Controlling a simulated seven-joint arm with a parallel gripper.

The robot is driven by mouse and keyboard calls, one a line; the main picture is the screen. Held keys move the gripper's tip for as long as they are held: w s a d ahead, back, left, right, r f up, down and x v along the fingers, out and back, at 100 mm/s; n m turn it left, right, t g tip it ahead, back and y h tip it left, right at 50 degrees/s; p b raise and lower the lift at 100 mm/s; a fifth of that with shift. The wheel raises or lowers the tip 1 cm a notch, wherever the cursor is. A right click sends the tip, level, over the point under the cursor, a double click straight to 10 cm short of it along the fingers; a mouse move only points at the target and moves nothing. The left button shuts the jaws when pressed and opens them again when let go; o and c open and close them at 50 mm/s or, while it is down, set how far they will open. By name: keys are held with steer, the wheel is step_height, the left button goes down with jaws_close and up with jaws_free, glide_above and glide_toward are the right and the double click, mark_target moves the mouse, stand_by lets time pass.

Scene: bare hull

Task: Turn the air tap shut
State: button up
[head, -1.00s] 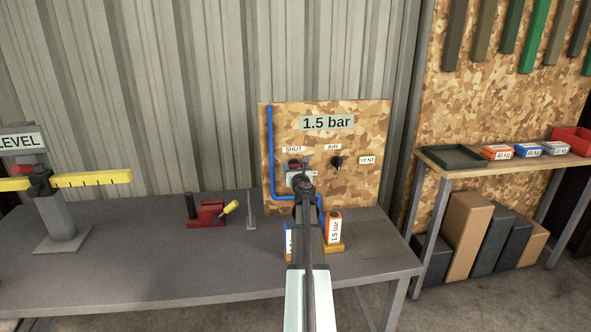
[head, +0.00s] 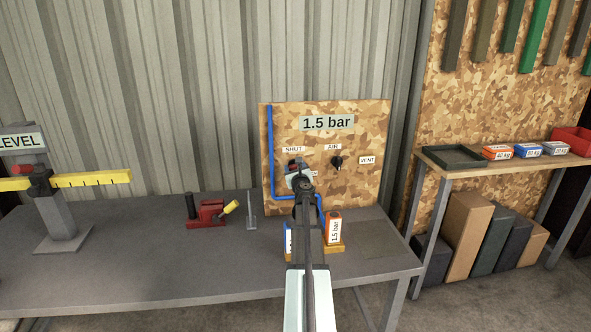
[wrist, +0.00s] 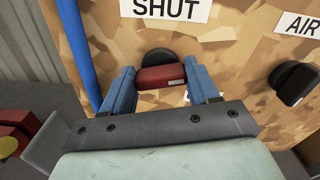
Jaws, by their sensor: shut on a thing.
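The red tap handle (wrist: 162,77) sits on a round black base on the camouflage-patterned board, below the SHUT label (wrist: 172,8). It lies nearly level in the wrist view. My gripper (wrist: 161,82) has one blue finger at each end of the handle and is shut on it. In the head view the red handle (head: 292,163) shows just above my gripper (head: 298,176), which partly hides it. A white label right below the handle is mostly covered by a finger.
A blue pipe (head: 271,150) runs down the board's left side. The board reads 1.5 bar. An orange-and-white block (head: 334,228) stands below, close to my arm.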

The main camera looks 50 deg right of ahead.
steer(key=n, duration=0.7)
steer(key=shift+w, duration=0.1)
steer(key=n, duration=0.4)
steer(key=shift+f+n, duration=0.1)
steer(key=shift+n, duration=1.9)
steer(key=o, duration=1)
steer(key=shift+d+f, duration=0.1)
steer(key=shift+o, duration=0.3)
